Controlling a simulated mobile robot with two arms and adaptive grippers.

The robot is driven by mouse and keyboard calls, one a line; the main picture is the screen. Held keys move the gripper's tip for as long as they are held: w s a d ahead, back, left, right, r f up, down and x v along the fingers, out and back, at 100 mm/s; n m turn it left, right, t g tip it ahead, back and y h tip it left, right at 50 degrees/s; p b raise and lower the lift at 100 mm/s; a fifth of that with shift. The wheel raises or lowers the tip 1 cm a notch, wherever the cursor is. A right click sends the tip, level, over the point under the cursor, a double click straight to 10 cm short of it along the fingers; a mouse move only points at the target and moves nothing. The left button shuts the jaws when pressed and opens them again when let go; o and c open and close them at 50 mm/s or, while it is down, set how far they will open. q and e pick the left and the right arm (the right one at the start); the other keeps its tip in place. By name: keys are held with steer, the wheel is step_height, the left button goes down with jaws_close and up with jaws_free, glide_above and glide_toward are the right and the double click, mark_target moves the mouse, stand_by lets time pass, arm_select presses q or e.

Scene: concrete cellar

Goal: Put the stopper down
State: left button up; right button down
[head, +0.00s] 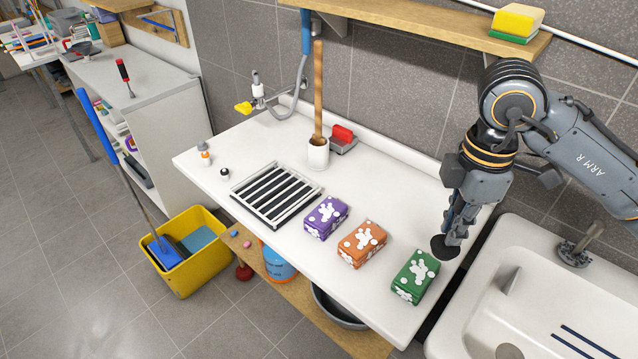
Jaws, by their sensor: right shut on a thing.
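The stopper (441,248) is a black round disc in the head view. My right gripper (453,238) points downward with its fingers shut on it. It is over the right part of the white counter (385,195), just behind the green box. I cannot tell whether its underside touches the counter. The fingers hide part of it. My left gripper is not in view.
A green box (415,276), an orange box (362,244) and a purple box (326,217) stand in a row. A slatted rack (276,194) lies to their left. A sink (520,290) is at right.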

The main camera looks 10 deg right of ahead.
steer(key=shift+w+a+m, duration=0.25)
steer(key=shift+a+m, duration=0.15)
steer(key=shift+m, duration=0.1)
steer(key=w+d+f+p, duration=0.1)
steer(key=w+d+f, duration=0.1)
steer(key=w+f, duration=0.2)
steer(key=w+d+f+p, duration=0.2)
steer(key=w+d+f, duration=0.1)
steer(key=f, duration=0.1)
steer(key=w+d+f+p, duration=0.2)
steer(key=w+f, duration=0.2)
steer(key=shift+w+d, duration=0.2)
steer(key=shift+w, duration=0.15)
steer(key=shift+f, duration=0.55)
